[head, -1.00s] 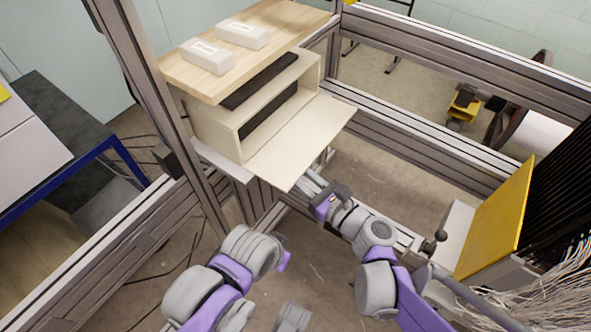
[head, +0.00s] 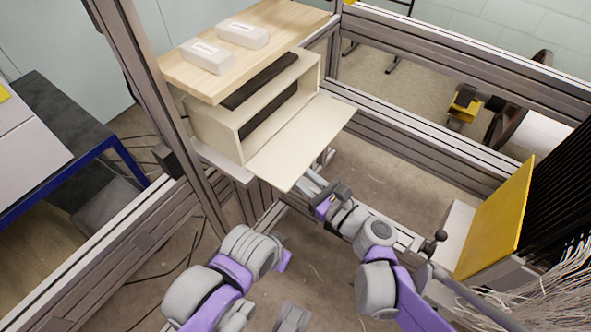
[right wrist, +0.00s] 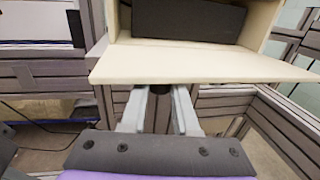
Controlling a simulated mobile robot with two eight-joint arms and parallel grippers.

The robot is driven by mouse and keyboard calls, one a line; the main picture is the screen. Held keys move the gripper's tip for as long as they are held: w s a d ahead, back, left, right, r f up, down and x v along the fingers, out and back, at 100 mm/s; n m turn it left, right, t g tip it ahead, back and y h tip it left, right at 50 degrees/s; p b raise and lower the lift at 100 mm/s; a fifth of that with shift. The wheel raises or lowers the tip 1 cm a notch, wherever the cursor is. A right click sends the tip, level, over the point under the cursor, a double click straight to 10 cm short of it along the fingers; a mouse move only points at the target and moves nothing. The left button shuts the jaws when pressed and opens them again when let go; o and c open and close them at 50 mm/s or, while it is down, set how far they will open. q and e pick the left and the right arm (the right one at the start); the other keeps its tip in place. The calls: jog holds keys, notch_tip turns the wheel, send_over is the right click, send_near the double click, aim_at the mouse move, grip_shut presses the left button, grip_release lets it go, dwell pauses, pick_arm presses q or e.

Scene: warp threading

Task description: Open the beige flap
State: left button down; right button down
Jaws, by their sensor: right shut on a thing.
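The beige flap (head: 303,140) is hinged along the lower front edge of a beige box (head: 247,117). It is swung down and out, so the box front is open and its dark inside shows. The flap also spans the right wrist view (right wrist: 200,65). My right gripper (head: 311,180) is at the flap's outer edge and shut on it. In the right wrist view its fingers (right wrist: 158,92) reach to that edge, and their tips are hidden beneath the flap. My left arm is folded at the lower left of the head view, and its fingers do not show.
A wooden board (head: 185,76) with two white blocks (head: 207,56) (head: 242,34) lies above the box. A metal frame post (head: 165,110) stands just left of the box, and rails (head: 420,140) run behind it. A yellow panel (head: 497,215) stands at the right.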

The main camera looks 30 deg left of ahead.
jog(key=r+h+p, duration=0.1)
jog(key=p, duration=0.2)
jog(key=shift+r, duration=0.4)
jog(key=shift+r+g+h+p, duration=0.15)
jog(key=shift+g+h+p, duration=0.2)
jog(key=shift+h, duration=0.25)
jog(key=c, duration=0.7)
grip_release()
jog(key=shift+d, duration=0.1)
jog(key=shift+o, duration=0.2)
jog(key=p+v, duration=0.1)
jog(key=v, duration=0.9)
jog(key=shift+s+d, duration=0.15)
jog(key=shift+d, duration=0.25)
